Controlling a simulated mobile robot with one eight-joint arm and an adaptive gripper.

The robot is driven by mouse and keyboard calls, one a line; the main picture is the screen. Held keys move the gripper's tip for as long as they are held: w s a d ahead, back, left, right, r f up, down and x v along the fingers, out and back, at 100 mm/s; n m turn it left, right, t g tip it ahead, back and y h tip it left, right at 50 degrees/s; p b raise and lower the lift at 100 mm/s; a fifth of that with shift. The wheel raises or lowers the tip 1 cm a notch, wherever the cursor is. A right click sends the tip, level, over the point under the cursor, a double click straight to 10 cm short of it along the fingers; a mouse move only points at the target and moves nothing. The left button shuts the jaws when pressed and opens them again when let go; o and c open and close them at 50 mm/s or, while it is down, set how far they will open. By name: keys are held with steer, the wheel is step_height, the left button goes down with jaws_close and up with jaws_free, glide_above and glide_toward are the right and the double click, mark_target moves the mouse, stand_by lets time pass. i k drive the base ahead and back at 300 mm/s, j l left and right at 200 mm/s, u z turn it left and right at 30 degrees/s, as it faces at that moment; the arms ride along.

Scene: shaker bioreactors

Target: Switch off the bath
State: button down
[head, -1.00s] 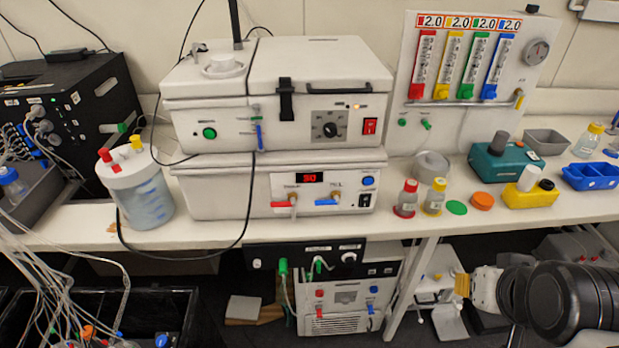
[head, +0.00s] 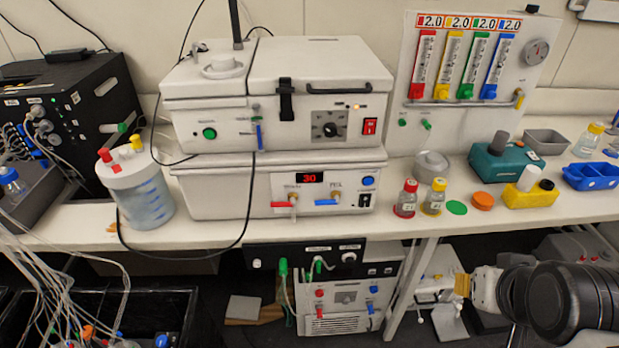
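Two white box units are stacked on the bench in the head view; I cannot tell for sure which is the bath. The upper unit (head: 210,110) has a hinged lid, a black dial (head: 329,130), a red rocker switch (head: 370,126) and small amber lights. The lower unit (head: 230,190) has a lit red display (head: 310,178) reading 30, red and blue valve handles, a blue button (head: 368,181) and a black rocker switch (head: 365,200). The switches' positions are too small to read. My gripper (head: 462,285) is at the lower right, apart from both units; its opening is unclear.
A white-lidded jar (head: 144,198) stands left of the units, with a black cable hanging in front. Small bottles (head: 406,198), a flowmeter panel (head: 440,120) and a teal device (head: 500,165) are to the right. Another unit (head: 340,300) stands below the bench (head: 400,222).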

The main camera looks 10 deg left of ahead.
mark_target(369, 128)
steer(key=k+j, duration=0.15)
steer(key=k, duration=0.3)
steer(key=k+j, duration=0.15)
steer(key=k, duration=0.3)
steer(key=k+j, duration=0.15)
steer(key=k, duration=0.25)
steer(key=k+j, duration=0.15)
steer(key=k, duration=0.3)
steer(key=j, duration=0.9)
steer(key=i+j, duration=0.1)
steer(key=j, duration=0.8)
steer(key=k+l, duration=0.1)
steer(key=l, duration=0.25)
steer(key=l+u, duration=0.1)
steer(key=l, duration=0.25)
steer(key=i+l, duration=0.15)
steer(key=l, duration=0.25)
steer(key=i+l+u, duration=0.15)
steer(key=l, duration=0.25)
steer(key=i+l, duration=0.1)
steer(key=l, duration=0.35)
steer(key=i+l+u, duration=0.1)
steer(key=l, duration=0.3)
steer(key=i+l, duration=0.15)
steer(key=l, duration=0.3)
steer(key=i+l+u, duration=0.2)
steer(key=i, duration=0.45)
